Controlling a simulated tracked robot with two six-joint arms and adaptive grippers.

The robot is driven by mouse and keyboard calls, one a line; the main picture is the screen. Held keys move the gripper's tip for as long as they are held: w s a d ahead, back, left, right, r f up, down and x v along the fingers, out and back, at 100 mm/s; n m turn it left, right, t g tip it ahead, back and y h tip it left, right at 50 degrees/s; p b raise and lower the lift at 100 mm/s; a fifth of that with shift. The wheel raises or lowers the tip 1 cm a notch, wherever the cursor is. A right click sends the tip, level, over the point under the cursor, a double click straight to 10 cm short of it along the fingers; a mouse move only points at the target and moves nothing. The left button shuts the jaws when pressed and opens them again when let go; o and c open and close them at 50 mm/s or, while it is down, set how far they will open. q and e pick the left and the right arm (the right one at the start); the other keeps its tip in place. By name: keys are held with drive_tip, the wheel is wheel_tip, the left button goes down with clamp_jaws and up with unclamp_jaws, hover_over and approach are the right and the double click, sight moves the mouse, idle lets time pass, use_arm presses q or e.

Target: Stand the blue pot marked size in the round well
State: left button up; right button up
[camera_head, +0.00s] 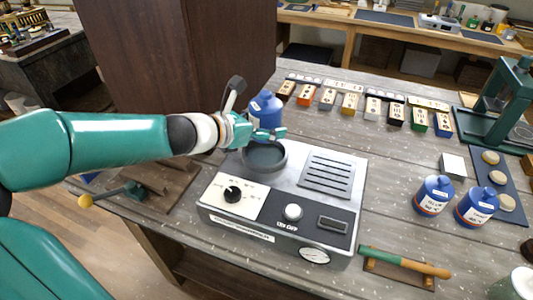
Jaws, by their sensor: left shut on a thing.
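My left gripper (262,134) is shut on a blue pot (265,106) with a rounded knob on top. It holds the pot roughly upright over the dark round well (264,158) at the back of the grey metal device (285,195). The pot appears above the well's rim, apart from it; its lower part is partly hidden by the gripper. The label on the held pot is too small to read. Two similar blue pots stand on the table at the right, one (433,196) left of the other (475,207); their labels are also unreadable. My right gripper is out of view.
A tall brown cabinet (175,50) rises behind my left arm. A row of small coloured blocks (350,103) lies at the back. A green press (495,110) stands at the right. A green-and-orange handled tool (405,262) lies on the front right. Grey tabletop between is clear.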

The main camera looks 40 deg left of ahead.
sight(278, 143)
use_arm(q)
drive_tip(key=shift+f+b, duration=1.2)
drive_tip(key=shift+f, duration=1.35)
drive_tip(key=shift+f+b, duration=0.65)
drive_tip(key=shift+b, duration=0.1)
drive_tip(key=o, duration=1.6)
drive_tip(key=shift+f, duration=0.1)
